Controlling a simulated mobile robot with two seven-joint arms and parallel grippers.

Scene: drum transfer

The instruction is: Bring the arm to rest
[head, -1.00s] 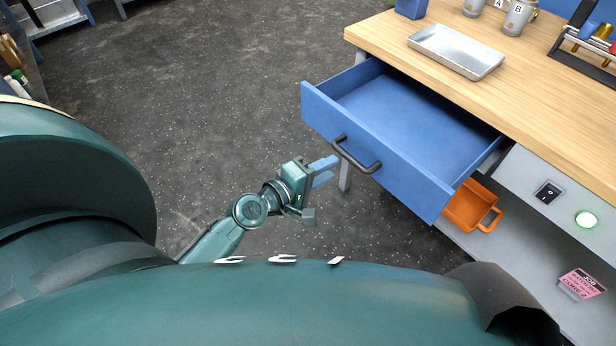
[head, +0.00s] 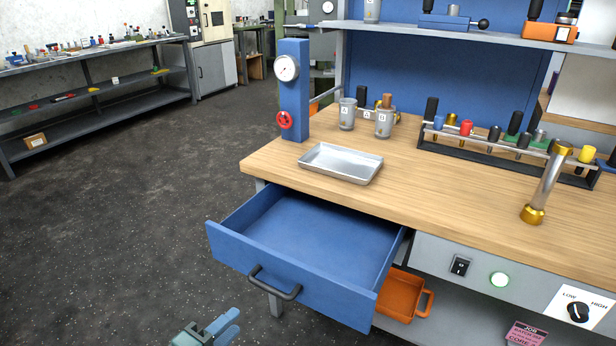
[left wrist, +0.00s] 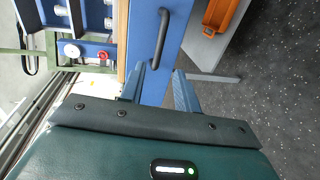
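My left gripper (head: 222,328) shows at the bottom edge of the head view, in front of the drawer handle (head: 274,284) and apart from it. In the left wrist view its two blue fingers (left wrist: 160,88) are spread with nothing between them. The handle (left wrist: 161,38) shows beyond the fingertips there. The blue drawer (head: 222,245) is pulled out from under the workbench and is empty. My right gripper is in neither view.
The wooden workbench (head: 400,188) carries a metal tray (head: 341,163), a blue gauge post (head: 292,100) with a red valve, cups and a tool rack. An orange bin (head: 400,297) sits below, right of the drawer. Open dark floor (head: 110,230) lies to the left.

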